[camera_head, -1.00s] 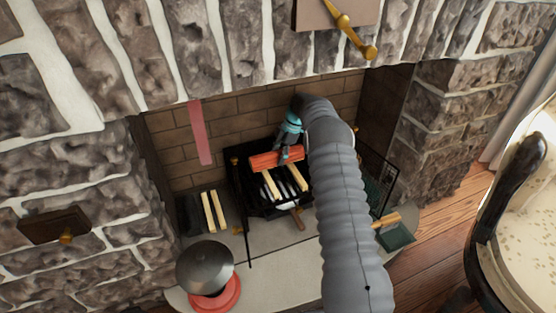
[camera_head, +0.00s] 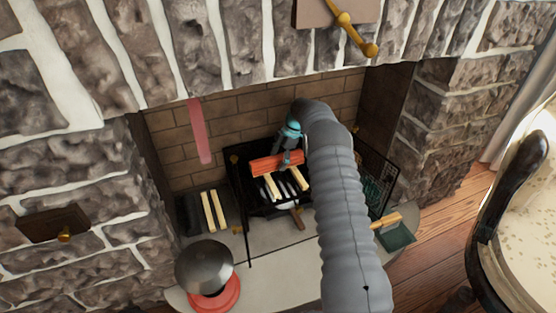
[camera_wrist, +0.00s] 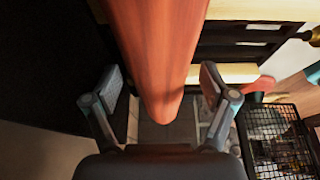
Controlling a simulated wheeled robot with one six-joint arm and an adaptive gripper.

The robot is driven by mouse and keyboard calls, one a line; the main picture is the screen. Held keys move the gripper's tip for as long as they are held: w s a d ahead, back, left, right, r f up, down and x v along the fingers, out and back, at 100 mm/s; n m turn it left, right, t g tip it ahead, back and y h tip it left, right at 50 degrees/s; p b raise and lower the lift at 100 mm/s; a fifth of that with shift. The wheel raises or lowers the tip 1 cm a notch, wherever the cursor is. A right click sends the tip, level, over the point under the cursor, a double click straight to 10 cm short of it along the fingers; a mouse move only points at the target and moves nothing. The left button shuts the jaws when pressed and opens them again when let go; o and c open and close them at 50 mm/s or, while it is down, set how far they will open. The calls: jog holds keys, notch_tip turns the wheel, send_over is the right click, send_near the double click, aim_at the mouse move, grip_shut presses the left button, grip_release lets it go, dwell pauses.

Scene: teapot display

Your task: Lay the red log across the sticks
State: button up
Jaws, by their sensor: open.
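The red log (camera_head: 274,163) lies crosswise over the back part of the two pale sticks (camera_head: 272,188) on the black grate in the head view. In the wrist view the log (camera_wrist: 158,45) runs down between the fingers of my gripper (camera_wrist: 160,90), with its near end between them. The jaws are open, with a gap on each side of the log. In the head view my gripper (camera_head: 287,158) is at the log's right half. The pale sticks also show right of the log in the wrist view (camera_wrist: 238,73). Contact between log and sticks is hard to make out.
Two more pale sticks (camera_head: 214,210) lie left of the grate. A dark pot lid (camera_head: 204,266) sits at the front left over a red round thing. Brick walls enclose the back.

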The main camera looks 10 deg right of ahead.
jog(key=p+v, duration=0.1)
jog(key=v, duration=1.1)
jog(key=shift+a+r, duration=0.1)
